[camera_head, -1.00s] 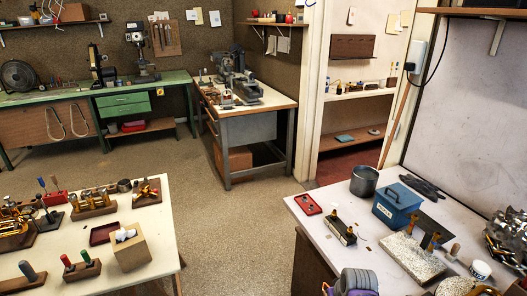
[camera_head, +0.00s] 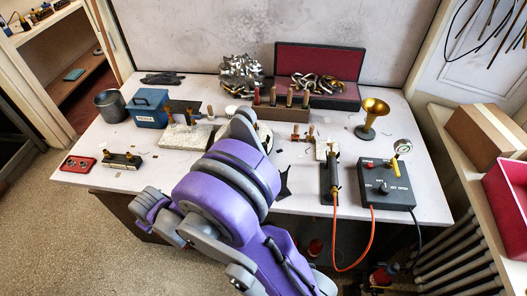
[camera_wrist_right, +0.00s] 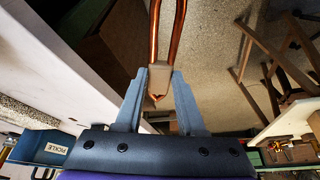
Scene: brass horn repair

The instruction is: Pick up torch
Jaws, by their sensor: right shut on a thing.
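The torch (camera_head: 333,172) seems to be the slim brass-tipped piece on a dark holder at the bench's front right, with an orange hose running down from it. My right gripper (camera_wrist_right: 158,100) shows in the right wrist view, shut on a pale block with two copper-coloured arms, which looks like copper tongs (camera_wrist_right: 157,72). In that view the gripper is over open floor beside the bench edge, apart from the torch. In the head view my purple arm covers the front middle of the bench, and neither gripper's fingers can be seen.
A grey control box (camera_head: 375,187) with a gauge stands right of the torch. A brass bell (camera_head: 373,112) stands behind. The blue pickle box (camera_head: 151,108), grey pot (camera_head: 110,106) and red tray (camera_head: 78,163) are at left. A pink bin (camera_head: 508,205) is at far right.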

